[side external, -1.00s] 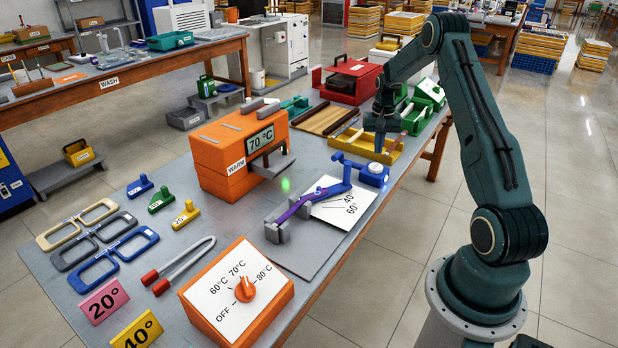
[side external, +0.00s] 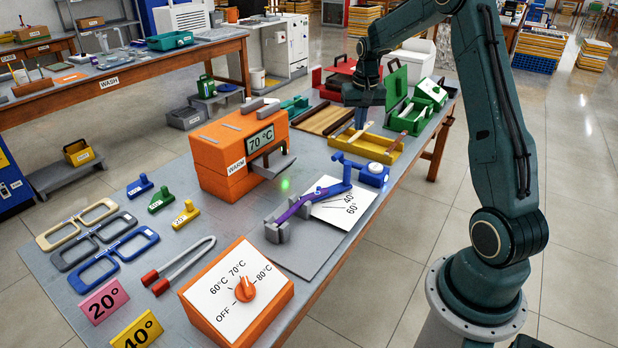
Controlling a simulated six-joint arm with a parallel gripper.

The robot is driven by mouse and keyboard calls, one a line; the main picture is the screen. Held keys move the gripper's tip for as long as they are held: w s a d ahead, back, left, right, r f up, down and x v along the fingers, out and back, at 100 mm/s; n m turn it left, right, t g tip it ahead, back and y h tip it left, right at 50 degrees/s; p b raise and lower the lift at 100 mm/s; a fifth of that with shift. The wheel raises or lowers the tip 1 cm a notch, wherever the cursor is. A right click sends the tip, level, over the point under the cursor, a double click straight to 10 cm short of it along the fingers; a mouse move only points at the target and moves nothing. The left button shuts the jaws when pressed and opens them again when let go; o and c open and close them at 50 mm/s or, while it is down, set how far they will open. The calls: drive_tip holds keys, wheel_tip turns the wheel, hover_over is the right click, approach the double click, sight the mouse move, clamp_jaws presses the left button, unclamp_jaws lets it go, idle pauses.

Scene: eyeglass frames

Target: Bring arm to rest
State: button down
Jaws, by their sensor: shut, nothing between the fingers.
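My arm arches in from the right of the side external view. My gripper (side external: 360,122) points down above the left end of the yellow tray (side external: 382,156), near the striped brown boards. Its jaws are shut with nothing held. The fingertips are small and dark, and I cannot tell their exact height above the tray. A purple temple piece (side external: 296,207) lies across grey supports, by a blue fixture (side external: 350,172) and a white angle card (side external: 345,208), clear of my gripper.
An orange warmer (side external: 225,150) reading 70 °C stands left of my gripper. Behind are a red box (side external: 352,82) and an open green box (side external: 396,88). Glasses frames (side external: 90,250), tongs (side external: 180,265) and an orange dial box (side external: 240,300) lie in front.

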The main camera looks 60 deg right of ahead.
drive_tip(key=s+a+r+n+t, duration=0.1)
drive_tip(key=s+a+r+n, duration=0.15)
drive_tip(key=a+r, duration=0.55)
drive_tip(key=s+a+r+n+t, duration=0.1)
drive_tip(key=s+a+r+n, duration=0.3)
drive_tip(key=a, duration=0.7)
drive_tip(key=s+a+r+n+t, duration=0.1)
drive_tip(key=s+a+n+t, duration=0.1)
drive_tip(key=s+a, duration=1)
drive_tip(key=s+n, duration=0.1)
drive_tip(key=s, duration=0.2)
drive_tip(key=shift+s+a+r+t+y, duration=0.2)
drive_tip(key=shift+a+r+t+y, duration=0.1)
drive_tip(key=shift+y, duration=0.1)
